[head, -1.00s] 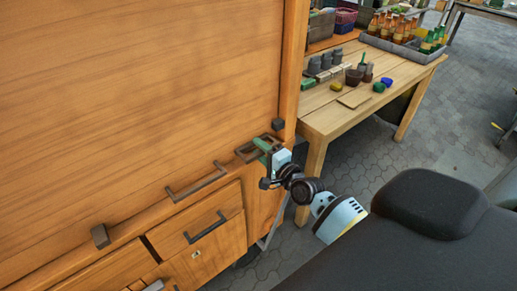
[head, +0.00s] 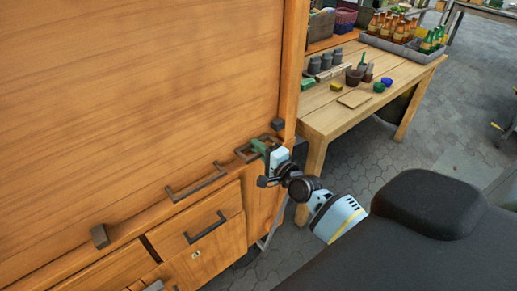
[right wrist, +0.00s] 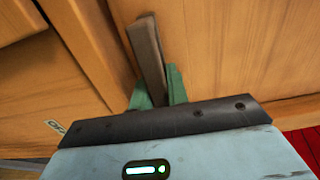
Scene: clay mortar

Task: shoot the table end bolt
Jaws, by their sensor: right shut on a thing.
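A dark metal bolt fitting (head: 243,153) sits on the wooden front of the cabinet, near its right end. My right gripper (head: 260,147) has green fingers and is at the fitting, at the right end of the front. In the right wrist view the green fingers (right wrist: 160,90) are shut on a dark brown bar (right wrist: 146,45), one finger on each side. The bar's lower end is hidden by the gripper body. My left gripper is not in view.
The wooden cabinet has a large upright panel (head: 150,90), a bar handle (head: 196,182) and drawers (head: 205,230) below. A wooden table (head: 330,110) with pots and bottles stands behind at the right. Paved floor (head: 375,165) lies clear between.

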